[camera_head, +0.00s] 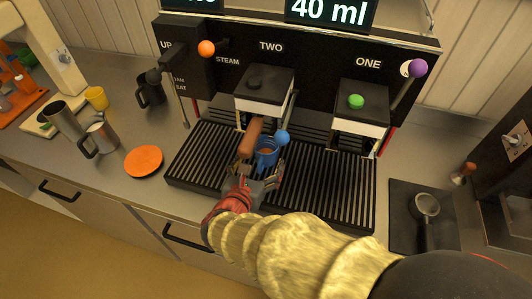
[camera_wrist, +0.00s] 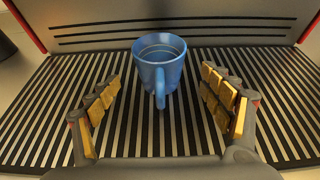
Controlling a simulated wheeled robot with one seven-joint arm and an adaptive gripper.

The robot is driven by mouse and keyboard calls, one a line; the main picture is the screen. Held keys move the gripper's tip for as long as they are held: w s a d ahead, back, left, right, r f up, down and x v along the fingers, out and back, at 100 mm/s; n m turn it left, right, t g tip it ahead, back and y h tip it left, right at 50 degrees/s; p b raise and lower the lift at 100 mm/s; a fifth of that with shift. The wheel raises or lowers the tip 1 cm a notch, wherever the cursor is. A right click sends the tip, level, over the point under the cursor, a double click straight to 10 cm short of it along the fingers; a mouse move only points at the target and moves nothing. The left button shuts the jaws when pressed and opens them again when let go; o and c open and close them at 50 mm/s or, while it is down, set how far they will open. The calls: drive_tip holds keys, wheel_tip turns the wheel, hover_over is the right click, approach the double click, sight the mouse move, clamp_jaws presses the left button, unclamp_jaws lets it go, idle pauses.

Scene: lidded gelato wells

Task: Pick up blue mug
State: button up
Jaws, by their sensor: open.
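The blue mug (camera_head: 266,153) stands upright on the slatted drip tray (camera_head: 325,188) of the coffee machine, below the left brewing head. In the wrist view the mug (camera_wrist: 159,64) has its handle facing me and seems to hold some liquid. My gripper (camera_head: 259,172) is just in front of the mug in the head view. In the wrist view my gripper (camera_wrist: 162,95) is open, with one finger at each side and the mug between and slightly beyond the fingertips. Neither finger touches the mug.
A brown portafilter handle (camera_head: 250,138) juts out close to the mug's left. An orange saucer (camera_head: 144,161), steel pitcher (camera_head: 101,138), yellow cup (camera_head: 96,98) and black mug (camera_head: 150,90) stand left. The tray's right part is clear.

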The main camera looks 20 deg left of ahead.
drive_tip(key=b+x, duration=0.2)
drive_tip(key=x, duration=0.4)
drive_tip(key=shift+r, duration=0.15)
drive_tip(key=c, duration=0.3)
drive_tip(key=c, duration=1.1)
drive_tip(key=shift+c, duration=0.2)
